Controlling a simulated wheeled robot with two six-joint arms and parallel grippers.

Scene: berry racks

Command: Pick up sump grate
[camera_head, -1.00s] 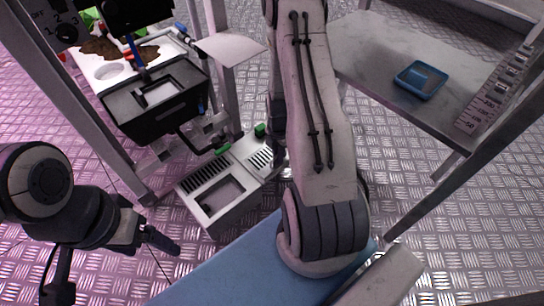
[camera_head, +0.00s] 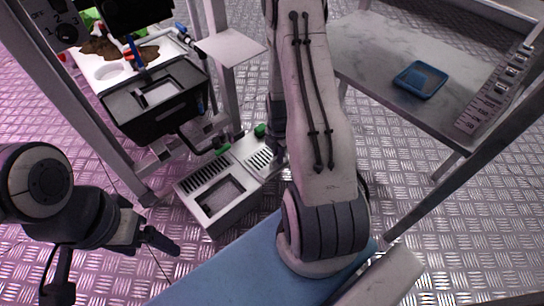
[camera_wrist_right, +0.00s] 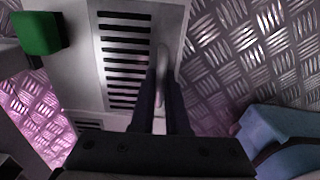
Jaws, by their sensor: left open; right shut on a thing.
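The sump grate (camera_wrist_right: 125,55) is a pale plate with a row of dark slots. It fills the upper middle of the right wrist view, with a thin upright tab at its right side. My right gripper (camera_wrist_right: 162,85) is shut on that tab. In the head view a slotted part of the grate (camera_head: 259,159) shows on the white floor unit; my right arm hides the gripper and its contact. I cannot tell whether the grate is lifted. My left gripper (camera_head: 162,241) is open and empty, above the floor left of the unit.
The white floor unit (camera_head: 215,220) has more slots and a square opening. A green block (camera_wrist_right: 38,33) is near the grate. A frame with a black bin (camera_head: 160,118) stands at the left. A grey table (camera_head: 375,65) with a blue tray (camera_head: 420,80) is right. Metal floor lies between.

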